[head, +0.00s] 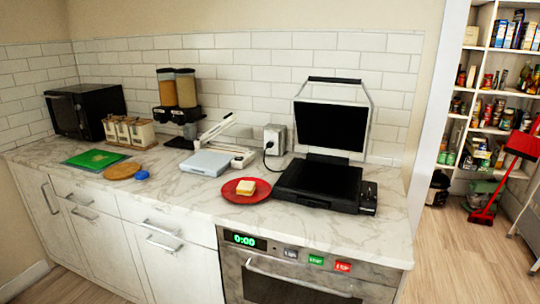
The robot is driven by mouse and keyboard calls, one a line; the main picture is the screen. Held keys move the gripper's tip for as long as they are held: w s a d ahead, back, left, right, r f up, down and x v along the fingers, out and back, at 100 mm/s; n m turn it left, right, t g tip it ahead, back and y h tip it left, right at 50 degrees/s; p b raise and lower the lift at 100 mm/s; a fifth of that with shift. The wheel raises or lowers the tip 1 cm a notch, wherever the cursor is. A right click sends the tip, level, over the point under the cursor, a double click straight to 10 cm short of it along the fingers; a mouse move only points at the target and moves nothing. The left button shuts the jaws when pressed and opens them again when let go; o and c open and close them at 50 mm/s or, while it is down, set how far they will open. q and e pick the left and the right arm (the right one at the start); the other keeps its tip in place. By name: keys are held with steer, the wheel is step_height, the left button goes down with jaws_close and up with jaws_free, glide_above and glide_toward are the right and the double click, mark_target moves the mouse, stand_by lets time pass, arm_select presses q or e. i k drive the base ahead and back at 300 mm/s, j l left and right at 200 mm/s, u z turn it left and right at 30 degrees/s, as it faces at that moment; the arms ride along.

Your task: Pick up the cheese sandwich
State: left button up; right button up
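The cheese sandwich (246,187) is a small pale yellow, square-looking piece. It lies on a red plate (233,196) on the marble counter, left of the black open-lidded grill. Neither of my grippers shows in the head view.
The black grill (318,185) stands close to the plate's right with its lid up. A pale blue-grey flat box (206,163) is behind and left of the plate. A green board (95,159), round wooden board (122,171) and blue item (142,175) lie left. Counter (185,205) front is clear.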

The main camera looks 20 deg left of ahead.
mark_target(246, 188)
steer(key=i+j+z, duration=0.2)
steer(key=j, duration=0.25)
steer(key=j+z, duration=0.25)
steer(key=j, duration=0.15)
steer(key=i+j+z, duration=0.2)
steer(key=j, duration=0.3)
steer(key=k, duration=0.05)
